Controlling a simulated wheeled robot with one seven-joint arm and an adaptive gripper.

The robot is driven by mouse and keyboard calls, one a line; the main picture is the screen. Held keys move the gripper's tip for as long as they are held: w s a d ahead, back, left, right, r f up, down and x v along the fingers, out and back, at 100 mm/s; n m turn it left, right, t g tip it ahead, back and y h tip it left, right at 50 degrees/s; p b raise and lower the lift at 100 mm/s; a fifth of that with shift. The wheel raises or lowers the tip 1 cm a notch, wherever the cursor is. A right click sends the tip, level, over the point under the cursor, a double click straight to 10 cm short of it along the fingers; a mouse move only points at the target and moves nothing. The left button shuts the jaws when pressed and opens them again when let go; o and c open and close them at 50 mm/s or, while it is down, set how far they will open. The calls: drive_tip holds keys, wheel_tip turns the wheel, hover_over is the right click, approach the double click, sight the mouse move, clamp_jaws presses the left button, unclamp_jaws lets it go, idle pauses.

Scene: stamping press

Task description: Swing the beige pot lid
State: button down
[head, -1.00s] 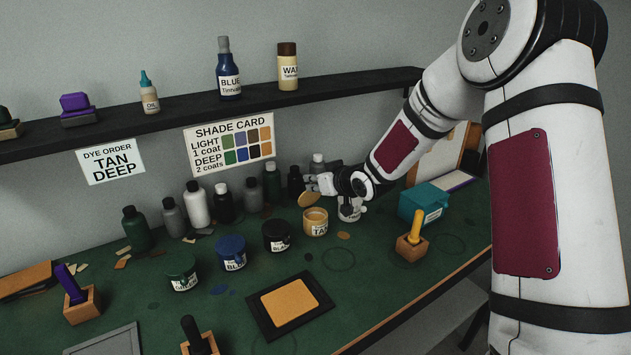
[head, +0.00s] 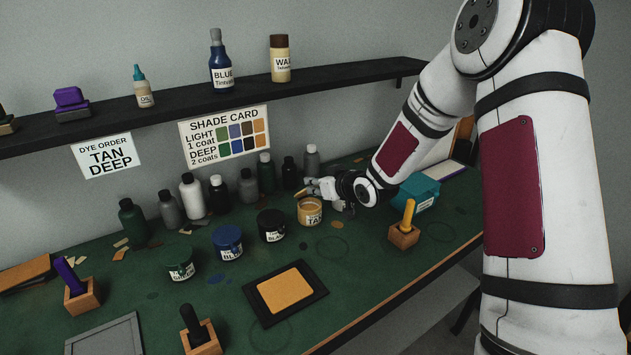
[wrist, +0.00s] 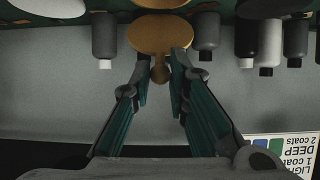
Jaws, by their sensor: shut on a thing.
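The beige pot lid (wrist: 160,36) is a round tan disc with a knob (wrist: 159,72) in the wrist view. My gripper (wrist: 160,76) has its two fingers around the knob and is shut on it. In the head view my gripper (head: 314,188) holds the lid (head: 300,194) clear of the table, just above and behind the open tan pot (head: 310,212). The lid shows there only as a small, thin tan shape, partly hidden by the fingers. The pot's tan contents are visible.
Black (head: 271,226), blue (head: 228,243) and green (head: 180,265) pots stand to the left. Several bottles (head: 192,197) line the wall behind. A teal box (head: 416,194) and a yellow-handled tool in a wooden block (head: 404,236) are at right. The shelf (head: 190,103) hangs above.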

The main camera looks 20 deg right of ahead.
drive_tip(key=shift+s+d+f, duration=0.2)
drive_tip(key=shift+s+f, duration=0.6)
drive_tip(key=shift+f, duration=0.1)
drive_tip(key=shift+s+d+f, duration=0.15)
drive_tip(key=shift+s+f, duration=0.25)
drive_tip(key=shift+f, duration=0.2)
drive_tip(key=shift+s+d+f, duration=0.1)
drive_tip(key=shift+s+f, duration=0.25)
drive_tip(key=shift+f, duration=0.25)
drive_tip(key=shift+s+d+f+b, duration=0.1)
drive_tip(key=shift+s+f+b, duration=0.1)
drive_tip(key=shift+f, duration=0.55)
drive_tip(key=shift+s+d+f+b, duration=0.1)
drive_tip(key=shift+s+f+b, duration=0.1)
drive_tip(key=shift+f, duration=0.6)
